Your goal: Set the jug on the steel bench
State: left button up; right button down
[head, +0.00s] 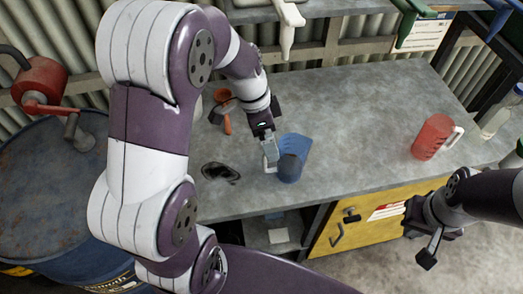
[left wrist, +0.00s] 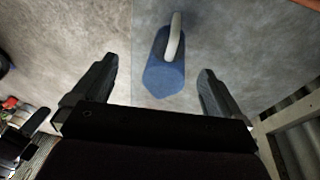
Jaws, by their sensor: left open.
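A blue jug (head: 292,150) is at the steel bench (head: 345,115), near its front edge; I cannot tell whether it stands on the top. My left gripper (head: 268,150) is open beside the jug's pale handle, on its left side. In the left wrist view the blue jug (left wrist: 165,75) and its handle show between and beyond the spread fingers of the left gripper (left wrist: 158,68). A red jug (head: 431,137) with a white handle stands on the bench farther right. My right gripper (head: 418,236) is open and empty in front of the bench.
An orange tool (head: 225,118) and a dark patch or rag (head: 220,172) lie left of the blue jug. A blue drum (head: 50,185) stands at the left. A yellow drawer front (head: 370,215) is under the bench. The bench between the jugs is clear.

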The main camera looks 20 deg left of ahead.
pick_arm(q)
jog(key=s+f+n+t+y, duration=0.1)
jog(key=s+n+y, duration=0.1)
jog(key=s+n, duration=0.7)
jog(key=shift+s+a+n+y, duration=0.25)
jog(key=shift+n+y, duration=0.15)
jog(key=shift+n, duration=0.6)
